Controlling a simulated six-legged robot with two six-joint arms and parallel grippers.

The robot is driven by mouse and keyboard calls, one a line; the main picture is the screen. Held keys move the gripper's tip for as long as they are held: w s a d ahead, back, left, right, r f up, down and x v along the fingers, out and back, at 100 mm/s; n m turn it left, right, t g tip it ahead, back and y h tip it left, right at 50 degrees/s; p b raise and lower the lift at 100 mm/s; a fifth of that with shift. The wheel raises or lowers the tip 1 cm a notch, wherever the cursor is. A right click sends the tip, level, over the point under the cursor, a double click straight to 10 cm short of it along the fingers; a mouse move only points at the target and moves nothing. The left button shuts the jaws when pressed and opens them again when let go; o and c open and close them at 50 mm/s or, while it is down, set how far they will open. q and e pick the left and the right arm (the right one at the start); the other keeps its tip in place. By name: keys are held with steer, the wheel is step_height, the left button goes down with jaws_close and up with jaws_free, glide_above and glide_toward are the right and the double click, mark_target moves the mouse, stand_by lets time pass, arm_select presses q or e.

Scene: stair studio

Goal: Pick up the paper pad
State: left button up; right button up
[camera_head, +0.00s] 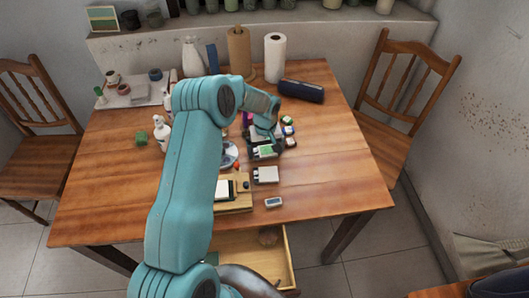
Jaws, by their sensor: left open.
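A white pad-like sheet with a dark edge (226,189) lies on a light wooden tray (236,208) near the front of the table; it may be the paper pad, and my arm hides its left part. A small white block (266,174) lies just behind it to the right. My left gripper (266,141) is open over a dark holder with small green and white items (264,152), further back on the table. I cannot tell whether its fingers touch anything. My right gripper is out of view.
A small grey device (273,202) lies near the front. A drawer (289,262) is open below. The table's right side is clear.

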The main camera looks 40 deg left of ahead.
arm_select(q)
steer(key=c, duration=0.9)
steer(key=shift+o, duration=0.2)
